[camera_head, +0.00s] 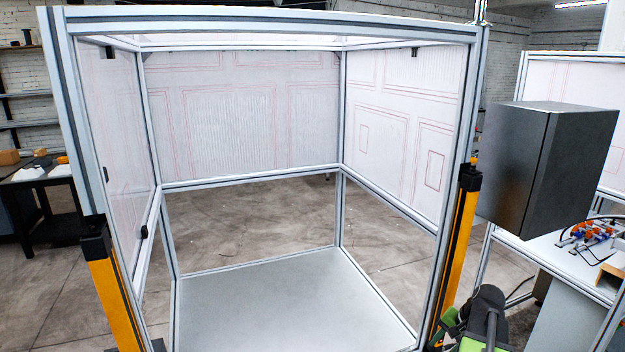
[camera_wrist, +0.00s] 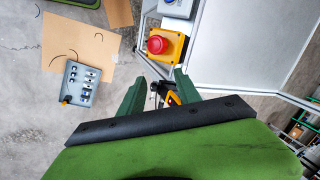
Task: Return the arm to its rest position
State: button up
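My gripper shows in the wrist view (camera_wrist: 158,88) with its two green fingers apart and nothing held between them. The green palm and a black strip fill the bottom of that view. Green and black parts of my arm (camera_head: 482,328) show low at the right of the head view, beside the right yellow post. The fingertips in the head view cannot be made out. In the wrist view, a red emergency button (camera_wrist: 158,44) on a yellow box lies beyond the fingertips, apart from them.
A framed cell (camera_head: 262,30) with a bare grey floor plate (camera_head: 280,305) stands ahead, between yellow posts (camera_head: 118,300) and (camera_head: 458,250). A dark cabinet (camera_head: 545,165) is at right. A grey switch box (camera_wrist: 82,84) lies by cardboard (camera_wrist: 88,45) on the floor.

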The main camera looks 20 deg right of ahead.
jog(key=w+a+f+n+g, duration=0.1)
jog(key=w+a+n, duration=0.4)
jog(key=a, duration=0.7)
jog(key=w+a+n+g, duration=0.15)
jog(key=w+a, duration=0.45)
jog(key=a, duration=0.6)
jog(key=w+a+n+h, duration=0.1)
jog(key=a+n, duration=0.6)
jog(key=a, duration=1.3)
notch_tip(320, 180, down, 14)
jog(key=s+g+b, duration=0.1)
jog(key=s+b, duration=0.1)
jog(key=b, duration=1.2)
jog(key=shift+s+d+f, duration=0.2)
jog(key=shift+d+f, duration=0.05)
jog(key=shift+m, duration=0.25)
